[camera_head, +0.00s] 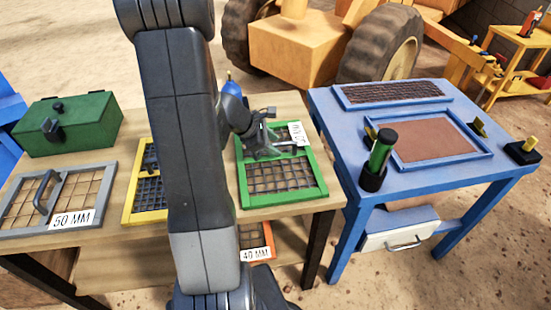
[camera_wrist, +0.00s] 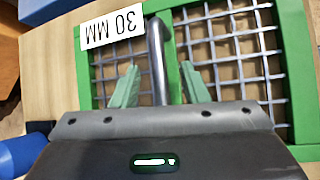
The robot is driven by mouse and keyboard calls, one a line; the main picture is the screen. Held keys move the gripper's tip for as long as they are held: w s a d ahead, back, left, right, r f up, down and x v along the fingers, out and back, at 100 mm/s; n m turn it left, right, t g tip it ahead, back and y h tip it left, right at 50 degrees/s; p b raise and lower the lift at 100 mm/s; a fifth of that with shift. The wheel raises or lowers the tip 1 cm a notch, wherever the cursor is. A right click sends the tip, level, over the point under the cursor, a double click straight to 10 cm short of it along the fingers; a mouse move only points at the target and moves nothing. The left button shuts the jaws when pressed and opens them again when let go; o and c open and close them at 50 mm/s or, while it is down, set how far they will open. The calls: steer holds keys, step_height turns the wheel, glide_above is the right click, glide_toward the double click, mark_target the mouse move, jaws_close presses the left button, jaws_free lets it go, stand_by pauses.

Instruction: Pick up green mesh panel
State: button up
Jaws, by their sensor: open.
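The green mesh panel (camera_head: 282,178) lies flat on the wooden table, in the middle of the head view. It has a green frame, a wire grid, a grey bar handle (camera_wrist: 157,60) and a white label reading 30 MM (camera_wrist: 112,31). In the wrist view its green frame (camera_wrist: 296,60) fills much of the picture. My gripper (camera_head: 267,150) is over the panel's upper half and hides part of it. In the wrist view my two green fingertips (camera_wrist: 160,80) are apart, with the bar handle between them. I cannot tell whether they touch it.
A yellow-framed panel (camera_head: 130,205) and a grey 50 MM panel (camera_head: 20,208) lie to the left on the wooden table (camera_head: 115,262), near a green box (camera_head: 70,122). An orange 40 MM panel (camera_head: 267,232) is lower down. A blue table (camera_head: 450,185) stands to the right.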

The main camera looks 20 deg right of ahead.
steer(key=shift+x, duration=0.85)
jaws_close()
stand_by(0.8)
